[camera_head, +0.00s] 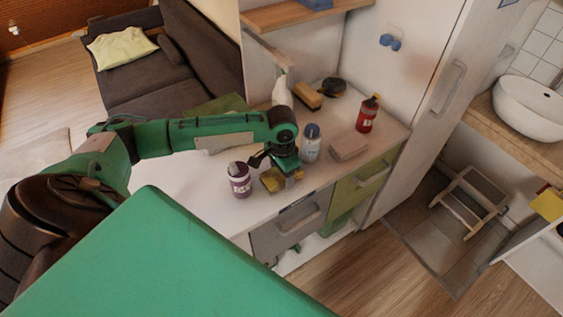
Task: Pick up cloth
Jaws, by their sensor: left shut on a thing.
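My left gripper (283,165) reaches down over the front of the white counter and is shut on a small yellow piece (270,180), which looks like a cloth. The gripper covers part of this piece, and I cannot tell whether it still touches the counter. A flat pinkish-grey folded piece (349,148) lies to the right on the counter; I cannot tell if it is cloth or a sponge. My right gripper is not in view.
A purple-labelled jar (239,180) stands just left of the gripper. A white bottle with a blue cap (311,143) stands close to its right, and a red bottle (367,114) farther right. A brush (307,96) and a white spray bottle (281,92) are behind.

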